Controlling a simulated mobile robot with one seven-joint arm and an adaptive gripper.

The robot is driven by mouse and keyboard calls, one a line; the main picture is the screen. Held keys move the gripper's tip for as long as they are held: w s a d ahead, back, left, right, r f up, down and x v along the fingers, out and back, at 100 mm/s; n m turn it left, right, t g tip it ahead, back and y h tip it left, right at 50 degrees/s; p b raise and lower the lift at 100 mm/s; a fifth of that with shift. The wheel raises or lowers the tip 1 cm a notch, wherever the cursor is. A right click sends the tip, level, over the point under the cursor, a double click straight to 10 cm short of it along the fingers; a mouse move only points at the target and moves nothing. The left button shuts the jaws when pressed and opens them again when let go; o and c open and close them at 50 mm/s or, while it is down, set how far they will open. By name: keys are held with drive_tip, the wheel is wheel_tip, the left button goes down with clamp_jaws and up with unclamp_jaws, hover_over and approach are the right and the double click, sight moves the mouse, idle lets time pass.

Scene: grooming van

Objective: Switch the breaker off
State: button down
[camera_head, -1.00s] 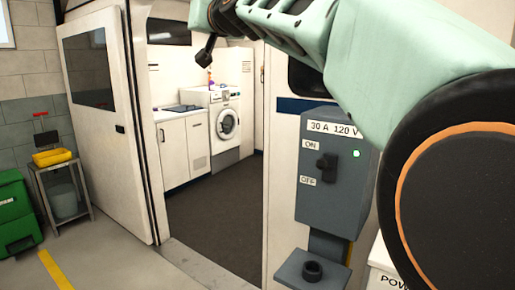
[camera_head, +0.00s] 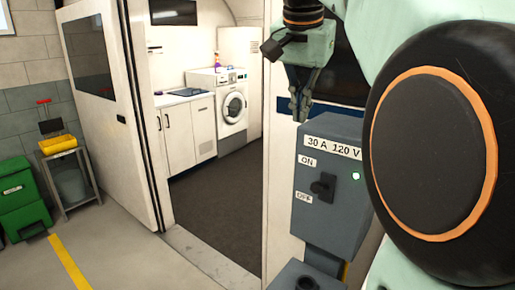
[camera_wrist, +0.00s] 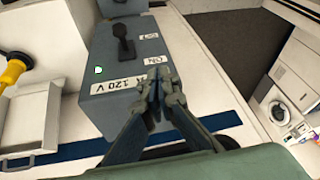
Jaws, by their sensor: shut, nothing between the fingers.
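The breaker is a grey box (camera_head: 345,215) labelled "30 A 120 V", with a lit green light (camera_head: 355,176). Its black lever (camera_head: 322,186) sticks out of the front between the ON label (camera_head: 307,161) and the OFF label (camera_head: 304,197); I cannot tell which way it is set. My gripper (camera_head: 301,118) points down just above the box's top left, apart from the lever, shut and empty. In the wrist view the box appears turned over, with the lever (camera_wrist: 124,42) beyond the closed fingertips (camera_wrist: 158,82).
The box is fixed beside the van's open doorway, with a sliding door (camera_head: 112,120) at left. A washing machine (camera_head: 230,105) stands inside. A green bin (camera_head: 20,200) and a small cart (camera_head: 68,175) are at far left. The floor before the doorway is clear.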

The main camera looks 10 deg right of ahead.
drive_tip(key=s+d, duration=0.1)
drive_tip(key=s+d+m+g, duration=0.1)
drive_tip(key=s+d+m, duration=0.1)
drive_tip(key=shift+s+d+r+g+h, duration=0.15)
drive_tip(key=shift+s+r+g+h, duration=0.15)
drive_tip(key=shift+g+h, duration=0.1)
drive_tip(key=shift+f, duration=0.1)
drive_tip(key=b, duration=0.2)
hover_over(322, 187)
drive_tip(key=w+d, duration=0.1)
drive_tip(key=w, duration=0.1)
wheel_tip(322, 187, down, 10)
drive_tip(key=shift+w+r, duration=0.15)
drive_tip(key=shift+r, duration=0.1)
drive_tip(key=f, duration=0.1)
drive_tip(key=a+f, duration=0.1)
drive_tip(key=shift+s+f, duration=0.3)
drive_tip(key=shift+s, duration=0.1)
drive_tip(key=shift+s+a+f, duration=0.1)
drive_tip(key=shift+a+f, duration=0.1)
drive_tip(key=shift+f, duration=0.3)
drive_tip(key=shift+a+f+b, duration=0.15)
drive_tip(key=shift+f+b, duration=0.05)
drive_tip(key=shift+b, duration=0.1)
